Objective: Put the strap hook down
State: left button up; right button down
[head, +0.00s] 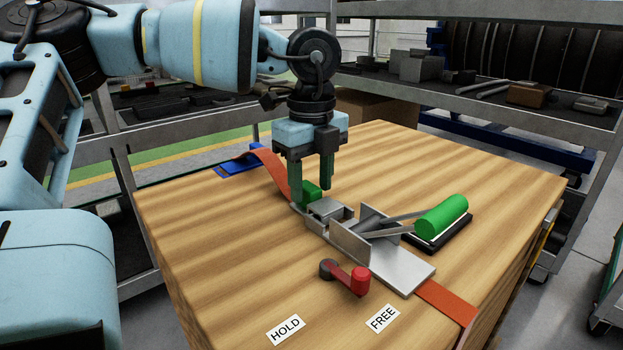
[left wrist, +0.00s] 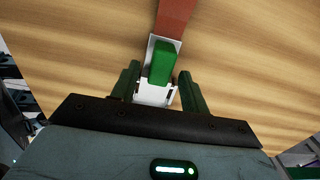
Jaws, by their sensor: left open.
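The strap hook appears to be the piece with a green block grip (head: 312,192) at the end of an orange strap (head: 268,163). It rests at the left end of a metal ratchet buckle (head: 350,240) on the wooden table; I cannot tell whether it is engaged there. My left gripper (head: 311,184) points down over it, jaws open, one finger on each side. In the left wrist view the green block (left wrist: 161,62) lies between the spread fingers (left wrist: 157,88), with visible gaps on both sides. My right gripper is not in view.
The buckle's lever has a green cylinder handle (head: 442,214) over a dark pad (head: 440,240). A red-and-grey knob lever (head: 345,277) stands near HOLD (head: 285,330) and FREE (head: 382,318) labels. A blue anchor (head: 240,164) lies at the far left. The table's right side is clear.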

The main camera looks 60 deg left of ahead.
aim_at(311, 188)
pick_arm(q)
jog(key=shift+r, duration=0.6)
notch_tip(311, 188, up, 11)
jog(key=p, duration=0.4)
